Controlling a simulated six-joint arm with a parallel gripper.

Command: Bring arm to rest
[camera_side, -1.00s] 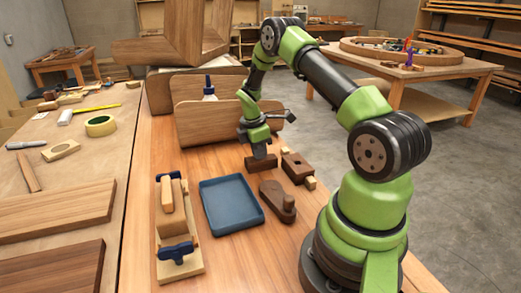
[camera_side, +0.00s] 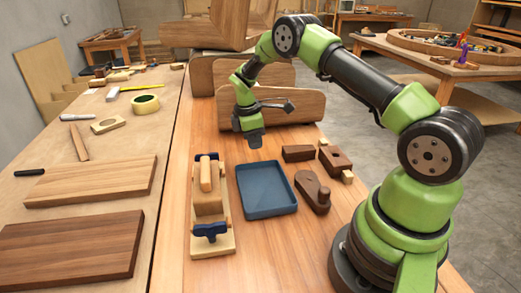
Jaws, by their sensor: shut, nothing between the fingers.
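My gripper (camera_side: 254,140) points down and looks shut and empty. It appears in front of the bench top, just past the far edge of the blue tray (camera_side: 293,207), and clear of the wooden pieces. My green and black arm is bent, reaching in from the right. A dark wooden block (camera_side: 298,153) sits on the bench right of the gripper, apart from it. The blue tray looks empty.
A wooden jig (camera_side: 226,243) with blue clamps stands left of the tray, holding wooden pieces. A holed block (camera_side: 335,159) and a rounded dark piece (camera_side: 313,191) lie to the right. Curved wooden panels (camera_side: 296,104) stand behind the gripper.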

